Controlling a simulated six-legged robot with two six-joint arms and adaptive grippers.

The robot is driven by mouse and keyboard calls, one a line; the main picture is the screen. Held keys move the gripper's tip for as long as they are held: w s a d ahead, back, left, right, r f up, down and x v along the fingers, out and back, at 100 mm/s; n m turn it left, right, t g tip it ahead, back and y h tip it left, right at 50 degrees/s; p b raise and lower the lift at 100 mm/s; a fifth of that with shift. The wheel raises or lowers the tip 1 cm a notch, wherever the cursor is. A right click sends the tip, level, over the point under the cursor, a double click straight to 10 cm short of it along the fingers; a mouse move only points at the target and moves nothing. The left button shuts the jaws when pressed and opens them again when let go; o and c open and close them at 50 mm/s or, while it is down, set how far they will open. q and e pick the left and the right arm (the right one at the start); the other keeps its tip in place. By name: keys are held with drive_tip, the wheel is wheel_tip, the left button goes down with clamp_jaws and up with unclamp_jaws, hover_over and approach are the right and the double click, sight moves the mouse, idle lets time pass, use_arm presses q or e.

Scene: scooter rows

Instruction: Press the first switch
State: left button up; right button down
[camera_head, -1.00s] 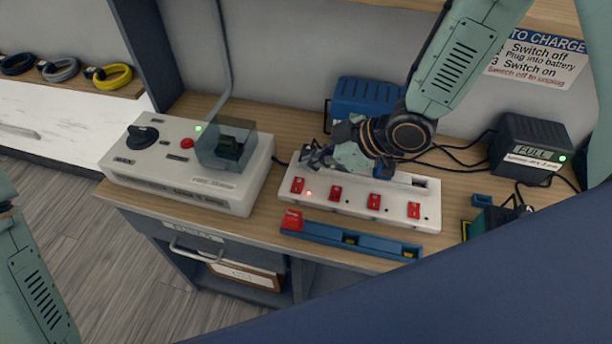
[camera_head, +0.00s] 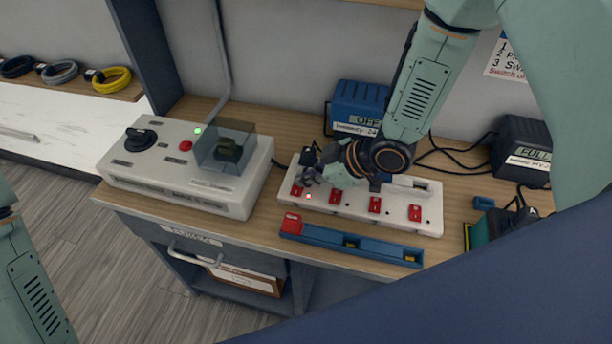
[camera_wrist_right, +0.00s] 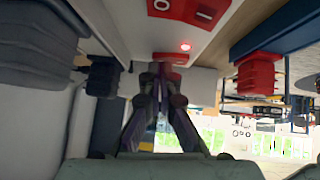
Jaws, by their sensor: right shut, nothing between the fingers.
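A white power strip (camera_head: 433,222) lies on the wooden bench with a row of several red rocker switches. The first switch (camera_head: 297,190) is at its left end, with a lit red light (camera_head: 308,196) beside it. My right gripper (camera_head: 309,179) is shut and empty, its tips just behind and above this left end; contact cannot be told. In the right wrist view the shut fingers (camera_wrist_right: 160,72) point at the strip near the red light (camera_wrist_right: 185,45), and a red switch marked O and I (camera_wrist_right: 190,9) shows at the top. My left gripper is out of view.
A blue tray (camera_head: 335,239) with a red block (camera_head: 291,223) lies in front of the strip. A white control box (camera_head: 180,195) stands left. Behind are a blue charger reading OFF (camera_head: 358,104) and a dark charger reading FULL (camera_head: 520,140). Cables run across the bench.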

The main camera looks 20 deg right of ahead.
drive_tip(key=shift+s+f, duration=0.1)
drive_tip(key=shift+s, duration=0.05)
drive_tip(key=shift+s+a, duration=0.45)
drive_tip(key=shift+s, duration=0.1)
idle(0.4)
drive_tip(key=shift+w+r+p, duration=0.1)
drive_tip(key=shift+r+p, duration=0.65)
drive_tip(key=r+p, duration=0.3)
drive_tip(key=shift+d+r, duration=0.3)
drive_tip(key=w+d+p+v, duration=0.1)
drive_tip(key=v, duration=0.8)
drive_tip(key=shift+p, duration=0.3)
drive_tip(key=shift+d+f, duration=0.1)
